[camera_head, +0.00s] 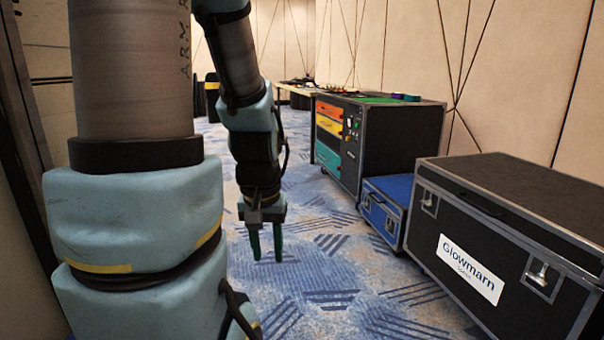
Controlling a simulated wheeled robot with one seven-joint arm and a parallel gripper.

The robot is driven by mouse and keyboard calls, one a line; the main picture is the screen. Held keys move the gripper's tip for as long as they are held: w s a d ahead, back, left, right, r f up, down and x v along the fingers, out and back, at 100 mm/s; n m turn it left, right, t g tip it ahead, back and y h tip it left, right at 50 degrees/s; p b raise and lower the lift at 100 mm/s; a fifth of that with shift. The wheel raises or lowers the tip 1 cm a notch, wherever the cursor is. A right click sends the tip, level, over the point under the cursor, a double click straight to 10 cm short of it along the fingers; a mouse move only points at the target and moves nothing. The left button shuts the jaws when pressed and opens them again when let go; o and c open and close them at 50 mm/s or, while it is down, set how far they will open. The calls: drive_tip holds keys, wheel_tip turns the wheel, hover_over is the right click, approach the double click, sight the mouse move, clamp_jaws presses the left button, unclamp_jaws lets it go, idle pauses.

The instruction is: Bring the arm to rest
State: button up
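My arm hangs down in the left and middle of the head view, with thick light-blue and grey links. My gripper (265,243) points straight down above the patterned carpet. Its two dark green fingers stand apart with a gap between them, and nothing shows between them. The gripper is clear of the cases to its right. Part of the arm's near links hides the floor and wall behind it.
A black flight case labelled Glowmarn (468,268) stands at the right. A small blue-topped case (386,208) and a dark cabinet with coloured drawers (400,140) stand behind it. A table (296,90) is farther back. Blue carpet (325,265) is open between.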

wheel_tip(320, 180, up, 32)
drive_tip(key=p, duration=3)
